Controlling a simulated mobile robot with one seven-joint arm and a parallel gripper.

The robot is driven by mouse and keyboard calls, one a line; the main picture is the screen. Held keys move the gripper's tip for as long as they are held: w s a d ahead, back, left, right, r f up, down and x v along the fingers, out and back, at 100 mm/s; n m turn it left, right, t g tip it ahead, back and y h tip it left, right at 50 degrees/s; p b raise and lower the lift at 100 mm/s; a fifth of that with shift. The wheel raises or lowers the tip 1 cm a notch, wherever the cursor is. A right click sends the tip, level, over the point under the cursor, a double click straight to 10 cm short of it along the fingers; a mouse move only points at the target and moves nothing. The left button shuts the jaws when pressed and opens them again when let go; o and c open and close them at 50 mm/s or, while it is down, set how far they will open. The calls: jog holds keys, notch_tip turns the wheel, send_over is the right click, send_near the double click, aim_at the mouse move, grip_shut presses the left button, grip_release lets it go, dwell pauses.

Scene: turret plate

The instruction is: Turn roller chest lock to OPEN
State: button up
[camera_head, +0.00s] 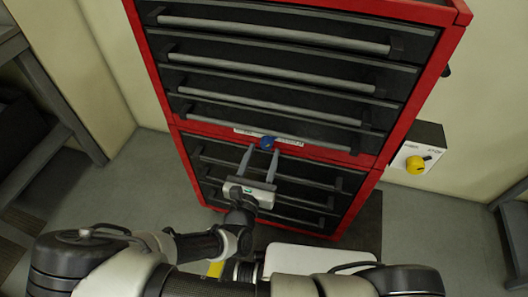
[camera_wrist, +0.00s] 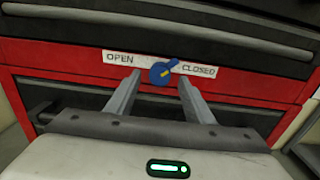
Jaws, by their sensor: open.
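The roller chest (camera_head: 373,160) is red with black drawers and fills the middle of the head view. Its lock is a blue round knob (camera_head: 267,143) on the red band between the upper and lower drawers. In the wrist view the blue knob (camera_wrist: 162,73) has a yellow pointer mark slanting up to the right, toward CLOSED. A white label strip (camera_wrist: 119,57) reads OPEN on the left and CLOSED on the right. My gripper (camera_head: 262,154) is open, with one finger on each side below the knob.
Grey drawer handles (camera_head: 270,33) run across the chest above and below the lock band. A grey box with a yellow knob (camera_head: 415,164) is on the wall to the right. A dark shelf or bench (camera_head: 62,95) stands at the left. Floor is clear left of the chest.

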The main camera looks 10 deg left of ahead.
jog(key=shift+w+d, duration=0.15)
jog(key=shift+w, duration=0.75)
jog(key=shift+c, duration=0.3)
jog(key=c, duration=1)
